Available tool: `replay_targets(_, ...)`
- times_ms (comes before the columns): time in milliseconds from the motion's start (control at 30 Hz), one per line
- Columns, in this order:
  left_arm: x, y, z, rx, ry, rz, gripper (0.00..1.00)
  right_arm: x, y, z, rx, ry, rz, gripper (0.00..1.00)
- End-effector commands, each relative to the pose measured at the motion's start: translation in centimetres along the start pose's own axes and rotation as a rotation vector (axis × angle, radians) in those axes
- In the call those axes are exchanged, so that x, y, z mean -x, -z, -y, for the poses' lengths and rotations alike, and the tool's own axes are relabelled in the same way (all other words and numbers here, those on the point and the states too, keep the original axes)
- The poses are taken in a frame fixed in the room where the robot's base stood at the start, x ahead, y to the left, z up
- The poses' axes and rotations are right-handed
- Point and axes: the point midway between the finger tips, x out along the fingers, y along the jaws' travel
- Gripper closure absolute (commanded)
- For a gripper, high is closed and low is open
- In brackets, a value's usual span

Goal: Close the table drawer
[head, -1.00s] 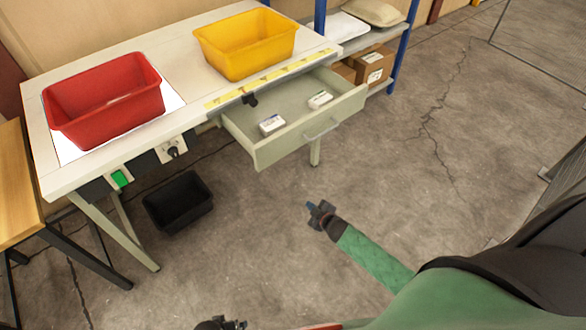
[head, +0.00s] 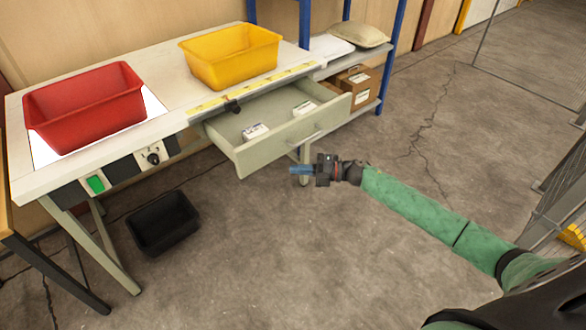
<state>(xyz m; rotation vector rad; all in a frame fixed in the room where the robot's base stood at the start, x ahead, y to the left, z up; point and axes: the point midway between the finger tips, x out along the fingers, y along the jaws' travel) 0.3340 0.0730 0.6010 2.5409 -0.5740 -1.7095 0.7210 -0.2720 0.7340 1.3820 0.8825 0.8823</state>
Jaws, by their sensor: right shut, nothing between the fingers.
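The table drawer (head: 270,150) is pulled out from under the worktable (head: 165,88), with a bar handle (head: 305,139) on its front. Two small white boxes lie in it, one near the left (head: 256,132) and one farther back (head: 304,108). My right gripper (head: 295,170) is shut and empty. In the picture it appears just below the drawer front, pointing left; I see no contact with the drawer. My left gripper is out of view.
A red bin (head: 85,105) and a yellow bin (head: 232,56) stand on the tabletop. A black bin (head: 162,222) is on the floor below. A blue-post shelf with cardboard boxes (head: 358,84) is right of the drawer. The floor in front is clear.

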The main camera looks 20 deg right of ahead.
Motion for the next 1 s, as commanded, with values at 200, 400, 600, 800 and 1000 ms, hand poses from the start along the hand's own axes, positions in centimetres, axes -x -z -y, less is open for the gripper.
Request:
replay_targets(200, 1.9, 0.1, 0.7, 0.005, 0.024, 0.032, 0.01, -3.9, 0.0, -0.4, -0.002, -0.004, 0.0, 1.0)
replay_targets(400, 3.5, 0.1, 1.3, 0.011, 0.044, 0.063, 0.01, -7.5, 0.0, -0.3, -0.002, -0.004, 0.0, 1.0)
replay_targets(600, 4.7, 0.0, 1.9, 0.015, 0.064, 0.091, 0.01, -9.7, -1.6, -0.3, -0.002, -0.003, 0.003, 1.0)
replay_targets(800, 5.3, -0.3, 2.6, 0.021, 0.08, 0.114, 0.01, -10.8, -2.7, -0.1, -0.001, -0.001, 0.002, 1.0)
replay_targets(1000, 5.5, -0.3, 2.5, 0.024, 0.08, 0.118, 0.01, -11.0, -2.9, 0.0, -0.002, -0.001, 0.001, 1.0)
